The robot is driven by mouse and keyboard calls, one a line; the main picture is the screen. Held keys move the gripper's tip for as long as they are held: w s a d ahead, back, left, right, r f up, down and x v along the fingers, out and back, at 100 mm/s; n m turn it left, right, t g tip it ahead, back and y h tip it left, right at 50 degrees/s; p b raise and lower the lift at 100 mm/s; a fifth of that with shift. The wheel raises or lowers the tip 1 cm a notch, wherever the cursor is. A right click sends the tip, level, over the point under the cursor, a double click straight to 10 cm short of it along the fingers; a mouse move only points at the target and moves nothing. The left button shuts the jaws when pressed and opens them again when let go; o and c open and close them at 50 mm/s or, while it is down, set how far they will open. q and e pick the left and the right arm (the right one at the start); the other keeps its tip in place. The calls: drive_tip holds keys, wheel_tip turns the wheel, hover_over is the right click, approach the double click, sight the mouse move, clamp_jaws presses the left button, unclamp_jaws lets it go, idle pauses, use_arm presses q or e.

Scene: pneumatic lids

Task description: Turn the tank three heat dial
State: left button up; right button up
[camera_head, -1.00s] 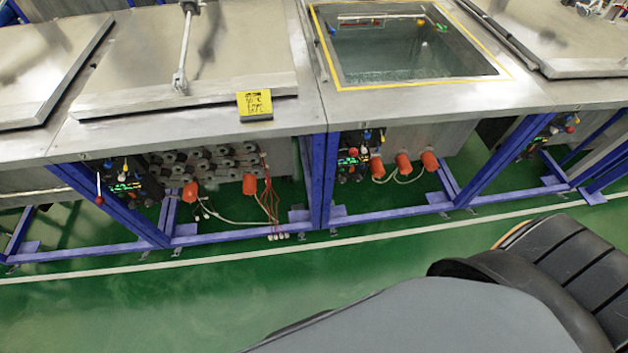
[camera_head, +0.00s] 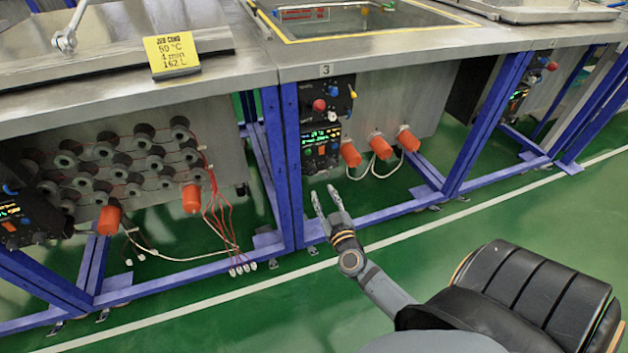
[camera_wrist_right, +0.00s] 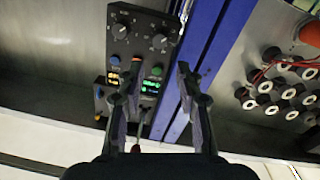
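Tank three (camera_head: 385,57), marked by a "3" plate, has a dark control panel (camera_head: 308,152) below its front edge. The panel has green lit displays and coloured buttons. In the right wrist view the panel (camera_wrist_right: 140,58) shows two black dials, one at left (camera_wrist_right: 120,31) and one at right (camera_wrist_right: 159,41). I cannot read which is the heat dial. My right gripper (camera_head: 327,190) is open and empty, below and in front of the panel. In the wrist view its fingers (camera_wrist_right: 159,72) stand apart before the panel, touching no dial that I can see. My left gripper is out of view.
A blue frame post (camera_head: 288,150) stands just left of the panel. Orange-capped fittings (camera_head: 378,147) with white cables are to its right. A yellow card (camera_head: 171,54) stands on the neighbouring tank. The green floor in front is clear.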

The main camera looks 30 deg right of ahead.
sight(312, 170)
drive_tip(key=b+x, duration=0.2)
drive_tip(key=x, duration=0.7)
drive_tip(key=shift+w+f, duration=0.15)
drive_tip(key=shift+w+d, duration=0.2)
drive_tip(key=shift+w, duration=0.25)
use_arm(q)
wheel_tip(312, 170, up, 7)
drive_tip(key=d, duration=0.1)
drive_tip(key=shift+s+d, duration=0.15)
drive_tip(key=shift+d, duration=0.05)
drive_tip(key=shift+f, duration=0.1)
use_arm(e)
drive_tip(key=shift+c, duration=0.2)
clamp_jaws()
